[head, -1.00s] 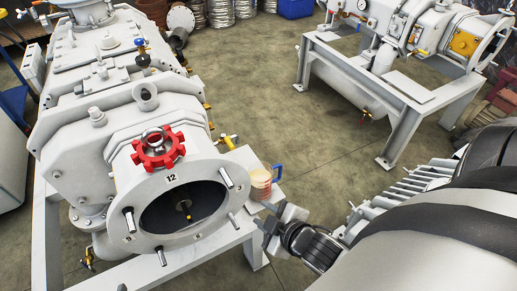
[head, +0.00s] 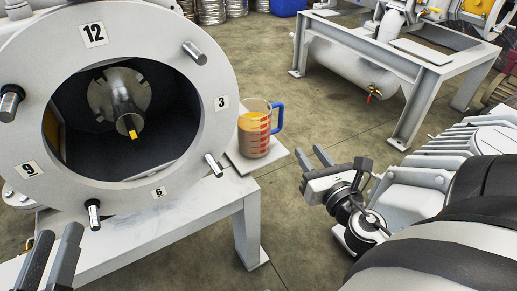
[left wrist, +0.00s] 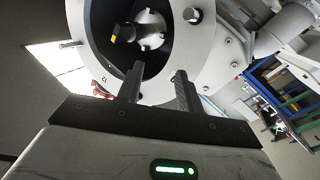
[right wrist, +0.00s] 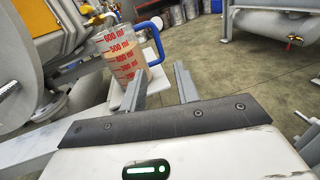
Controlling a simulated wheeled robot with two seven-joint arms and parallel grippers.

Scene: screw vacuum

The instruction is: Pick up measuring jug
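The measuring jug (head: 256,130) is clear with red markings, a blue handle and an orange-brown content. It stands upright on a small light plate (head: 262,165) beside the machine's open flange. It also shows in the right wrist view (right wrist: 121,56), ahead and left of the fingers, with its handle toward the right. My right gripper (head: 313,163) is open and empty, to the right of and below the jug, apart from it. My left gripper (head: 52,258) is open and empty at the lower left, in front of the machine. The left wrist view shows its fingers (left wrist: 158,85) before the flange opening.
The large grey machine (head: 215,95) with a numbered round flange and protruding studs fills the left, on a light frame (head: 190,222). Another framed machine (head: 345,75) stands at the back right. The floor between them is clear.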

